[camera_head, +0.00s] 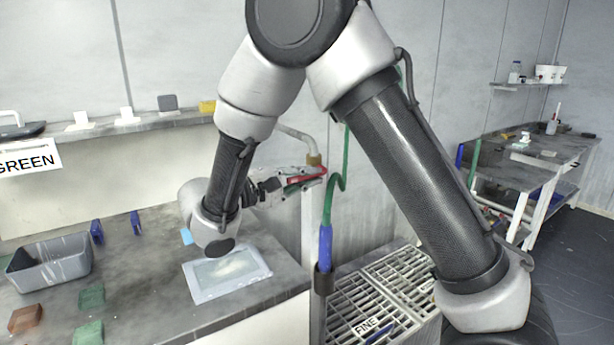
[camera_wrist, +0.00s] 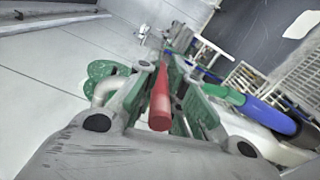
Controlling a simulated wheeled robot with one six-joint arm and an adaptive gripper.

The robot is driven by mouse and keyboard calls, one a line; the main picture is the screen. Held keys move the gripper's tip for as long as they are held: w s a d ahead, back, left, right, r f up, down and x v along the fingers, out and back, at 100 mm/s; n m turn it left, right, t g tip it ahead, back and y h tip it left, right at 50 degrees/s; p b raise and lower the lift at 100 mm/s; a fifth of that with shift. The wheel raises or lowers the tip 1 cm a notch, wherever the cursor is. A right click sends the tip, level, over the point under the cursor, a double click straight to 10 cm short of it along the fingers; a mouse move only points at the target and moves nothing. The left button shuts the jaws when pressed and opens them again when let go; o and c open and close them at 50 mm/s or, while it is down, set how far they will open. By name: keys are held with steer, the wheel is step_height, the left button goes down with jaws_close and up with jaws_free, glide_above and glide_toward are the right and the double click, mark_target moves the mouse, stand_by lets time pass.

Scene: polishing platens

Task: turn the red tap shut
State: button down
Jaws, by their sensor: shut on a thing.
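The red tap (camera_head: 304,178) is a red lever on a pale upright post with a brass fitting, right of the bench in the head view. In the wrist view the red lever (camera_wrist: 160,105) runs lengthwise between my fingers. My gripper (camera_head: 290,184) reaches the tap from the left and is shut on the lever; it also shows in the wrist view (camera_wrist: 172,95). Green pads line the fingers on both sides of the lever. My arm and fingers hide part of the tap body.
A green hose (camera_head: 338,185) with a blue nozzle (camera_head: 325,248) hangs beside the post. A slatted grate (camera_head: 385,290) lies below right. A grey bin (camera_head: 50,265) and a white tray (camera_head: 228,274) sit on the bench. A cluttered bench (camera_head: 530,165) stands far right, with open floor beside it.

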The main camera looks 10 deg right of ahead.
steer(key=c, duration=1.6)
jaws_free()
steer(key=shift+o, duration=0.7)
steer(key=shift+a, duration=0.4)
steer(key=v, duration=1.1)
steer(key=shift+s, duration=0.15)
steer(key=s+d+f+n+g+y, duration=0.4)
steer(key=s+d+f+g+y, duration=0.25)
steer(key=d+f, duration=0.25)
steer(key=s+d+r+m+t+y, duration=0.2)
steer(key=s+d+r+m+y, duration=0.3)
steer(key=d, duration=0.5)
steer(key=s+d+r+m+t+y, duration=0.3)
steer(key=s+d+r+y, duration=0.3)
steer(key=d, duration=0.5)
steer(key=shift+s+d+r+m, duration=0.3)
steer(key=shift+s+m, duration=0.4)
steer(key=shift+m, duration=0.2)
